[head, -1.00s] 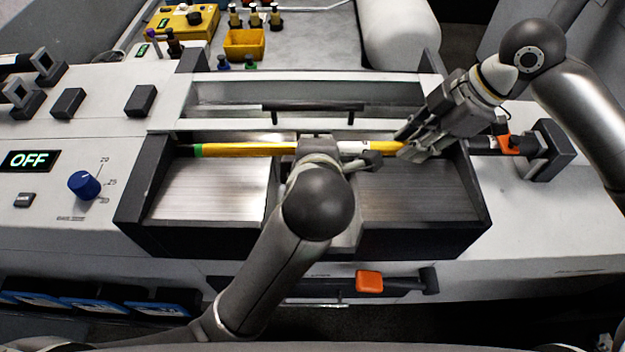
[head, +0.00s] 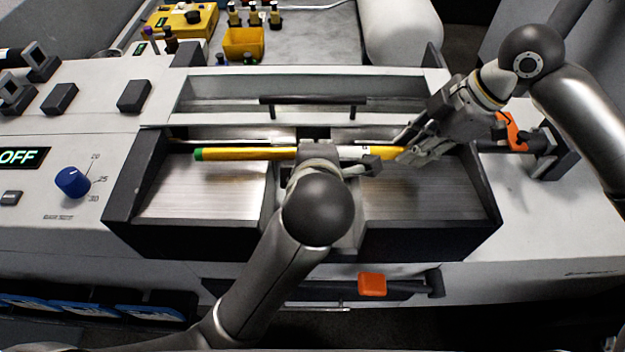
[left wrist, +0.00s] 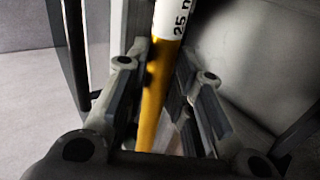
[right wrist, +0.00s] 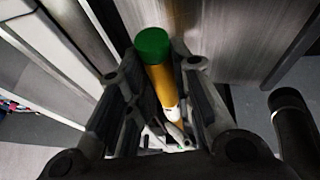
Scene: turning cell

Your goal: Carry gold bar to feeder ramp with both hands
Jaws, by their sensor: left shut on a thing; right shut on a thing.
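The gold bar (head: 245,153) is a long yellow rod with a green left end and a white label. It lies crosswise over the rear part of the ramp's brushed metal surface (head: 200,192). My left gripper (head: 315,160) is shut around the bar near its middle. The left wrist view shows the bar and its printed label (left wrist: 172,20) between the fingers. My right gripper (head: 412,148) is shut on the bar's right part, hiding that end. In the right wrist view a green end cap (right wrist: 152,46) shows at the fingers. Contact with the ramp cannot be told.
A black handle (head: 312,100) runs behind the ramp. Dark side walls (head: 135,180) bound it. An OFF display (head: 18,157) and blue knob (head: 72,181) are at left. A yellow bin (head: 243,43) and several bottles stand behind. An orange-topped latch (head: 372,284) is in front.

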